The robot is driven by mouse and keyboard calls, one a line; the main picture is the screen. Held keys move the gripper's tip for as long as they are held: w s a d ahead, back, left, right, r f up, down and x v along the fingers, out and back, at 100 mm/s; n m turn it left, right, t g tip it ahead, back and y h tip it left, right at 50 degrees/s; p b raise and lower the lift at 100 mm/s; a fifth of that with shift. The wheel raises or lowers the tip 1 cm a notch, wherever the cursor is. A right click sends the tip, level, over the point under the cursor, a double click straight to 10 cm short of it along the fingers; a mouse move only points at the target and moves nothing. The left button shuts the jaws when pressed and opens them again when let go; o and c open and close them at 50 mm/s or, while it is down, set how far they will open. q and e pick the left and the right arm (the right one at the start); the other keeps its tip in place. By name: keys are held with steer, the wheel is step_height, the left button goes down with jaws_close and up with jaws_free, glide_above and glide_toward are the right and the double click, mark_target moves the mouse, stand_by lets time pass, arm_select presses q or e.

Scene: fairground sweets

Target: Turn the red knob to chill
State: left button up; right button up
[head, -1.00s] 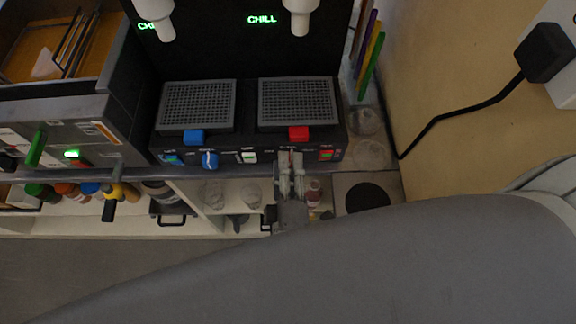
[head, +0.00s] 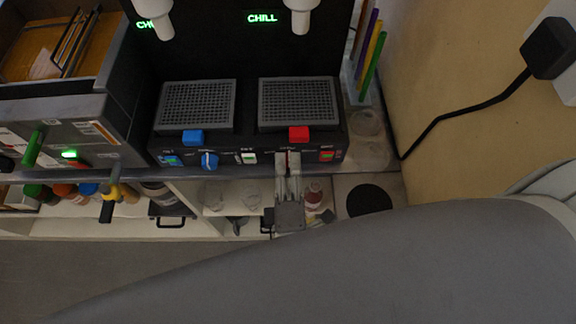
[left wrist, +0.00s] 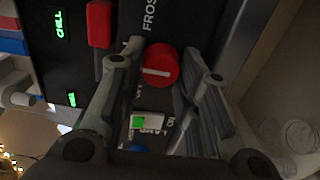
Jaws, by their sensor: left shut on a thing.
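The red knob (left wrist: 160,66) is round with a white pointer line, which lies nearly level in the left wrist view. Part of a FROST label shows beside it. My left gripper (left wrist: 165,72) has one finger on each side of the knob and is shut on it. In the head view the left gripper (head: 288,158) is at the front panel of the black machine (head: 220,145), below the red tab (head: 299,134), and mostly hides the knob. The green display (head: 262,17) above the right side reads CHILL. My right gripper is not in view.
A blue knob (head: 209,160) and a white switch with a green light (head: 248,158) sit left of the gripper. A red switch (head: 327,155) is close on its right. Coloured straws (head: 370,60) stand right of the machine. A black cable (head: 450,115) runs along the wall.

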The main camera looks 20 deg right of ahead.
arm_select(q)
steer(key=o, duration=1)
steer(key=v, duration=0.7)
steer(key=shift+s, duration=0.3)
steer(key=shift+a, duration=0.1)
steer(key=a+f+m+g, duration=0.2)
steer(key=a+f+m, duration=0.15)
steer(key=f, duration=0.65)
steer(key=s+a+f+m+g+h, duration=0.1)
steer(key=a+f+m+g, duration=0.3)
steer(key=f, duration=0.6)
steer(key=f+m+g, duration=0.1)
steer(key=f+m, duration=0.4)
steer(key=f, duration=0.5)
steer(key=s+a+f+m+g+y, duration=0.2)
steer(key=s+a+f+g+y, duration=0.1)
steer(key=s+a+f, duration=0.6)
steer(key=s+a+f+m+g+y, duration=0.2)
steer(key=s+a+f+g, duration=0.4)
steer(key=a, duration=0.8)
step_height(320, 180, down, 4)
steer(key=s+y, duration=0.1)
steer(key=s, duration=0.2)
steer(key=shift+a+m, duration=0.35)
